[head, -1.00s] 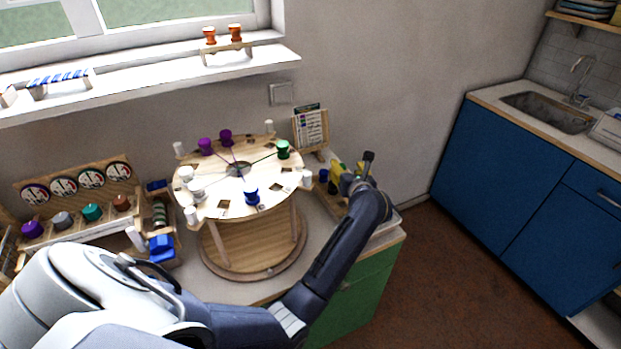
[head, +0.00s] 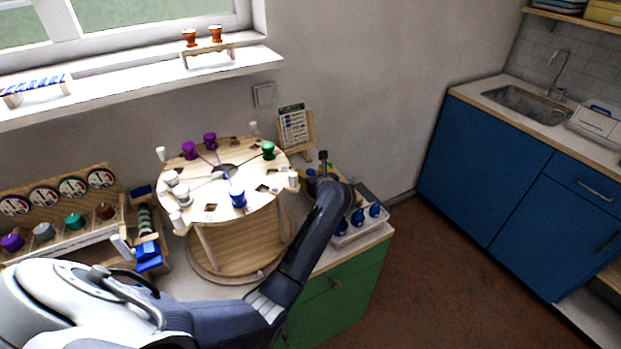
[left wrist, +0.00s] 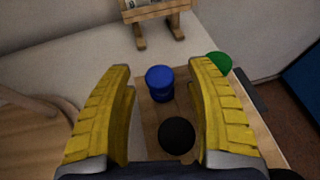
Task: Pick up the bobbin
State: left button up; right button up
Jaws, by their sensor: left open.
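A blue bobbin (left wrist: 159,84) stands on a wooden board between the fingers of my left gripper (left wrist: 161,68) in the left wrist view. The two yellow fingers are open, one on each side of the bobbin, with a gap on both sides. A black round piece (left wrist: 177,135) is nearer the wrist. A green round piece (left wrist: 219,62) shows beyond the right finger. In the head view this blue bobbin (head: 311,183) is just left of my left gripper (head: 326,172), whose fingers are mostly hidden. My right gripper is not in view.
A round wooden stand (head: 240,170) with purple, green, blue and white pieces is left of my arm. A tray (head: 352,236) with blue pieces lies to the right. A card holder (head: 296,132) is behind. A rack (head: 60,215) stands at far left.

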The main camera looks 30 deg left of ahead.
pick_arm(q)
jog(key=shift+w+a+f, duration=0.2)
jog(key=shift+w+a, duration=0.2)
grip_shut()
